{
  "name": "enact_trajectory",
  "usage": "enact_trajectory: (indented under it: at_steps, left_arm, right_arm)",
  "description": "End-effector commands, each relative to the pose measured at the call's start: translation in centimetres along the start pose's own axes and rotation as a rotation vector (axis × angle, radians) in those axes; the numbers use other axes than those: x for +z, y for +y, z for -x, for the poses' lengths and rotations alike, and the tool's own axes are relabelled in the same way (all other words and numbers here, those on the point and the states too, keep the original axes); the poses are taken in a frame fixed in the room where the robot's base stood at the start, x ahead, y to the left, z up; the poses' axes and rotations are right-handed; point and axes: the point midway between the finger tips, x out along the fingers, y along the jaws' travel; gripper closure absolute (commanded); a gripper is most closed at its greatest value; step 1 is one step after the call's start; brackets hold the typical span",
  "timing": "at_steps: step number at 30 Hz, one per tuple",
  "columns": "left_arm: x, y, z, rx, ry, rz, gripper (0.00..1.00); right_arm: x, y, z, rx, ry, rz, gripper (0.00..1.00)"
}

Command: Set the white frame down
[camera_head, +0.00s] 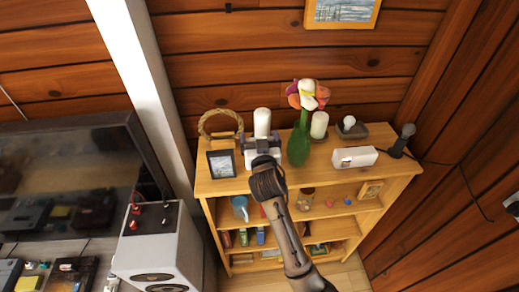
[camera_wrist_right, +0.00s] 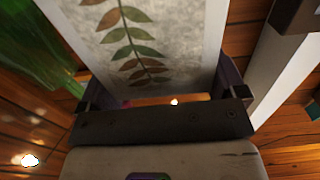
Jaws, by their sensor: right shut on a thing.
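The white frame (camera_wrist_right: 150,40), with a picture of green and brown leaves on a pale ground, fills the upper middle of the right wrist view. My right gripper (camera_wrist_right: 160,95) is shut on it, with one dark finger at each side edge. In the head view my right gripper (camera_head: 261,142) is over the wooden shelf top (camera_head: 222,187), and only a small white part of the frame (camera_head: 250,161) shows there. My arm hides the rest. I cannot tell whether the frame touches the shelf top. My left gripper is not in view.
A small dark picture frame (camera_head: 221,164) and a rope ring (camera_head: 221,124) stand left of the gripper. A green vase (camera_head: 299,146) with flowers is close on its right. A white cylinder (camera_head: 262,120) is behind it. A white box (camera_head: 354,157) lies farther right.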

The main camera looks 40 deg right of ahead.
Motion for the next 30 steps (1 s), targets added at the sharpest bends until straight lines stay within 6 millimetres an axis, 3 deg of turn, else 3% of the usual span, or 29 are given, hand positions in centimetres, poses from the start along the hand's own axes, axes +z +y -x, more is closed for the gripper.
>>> enact_trajectory:
  at_steps: [12, 26, 27, 30]
  left_arm:
    - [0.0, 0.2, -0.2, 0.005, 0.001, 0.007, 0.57]
    - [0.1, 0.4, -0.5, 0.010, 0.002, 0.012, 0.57]
    - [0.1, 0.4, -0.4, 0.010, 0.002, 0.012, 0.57]
    - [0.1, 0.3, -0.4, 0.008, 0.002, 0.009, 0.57]
  right_arm:
    - [3.9, -0.1, 0.0, 0.000, -0.001, 0.000, 0.55]
    - [4.5, -0.1, 0.0, 0.000, 0.000, -0.001, 0.55]
    - [4.4, -0.1, 0.0, 0.000, -0.001, -0.001, 0.06]
    - [4.4, -0.1, 0.0, 0.000, -0.001, 0.000, 0.00]
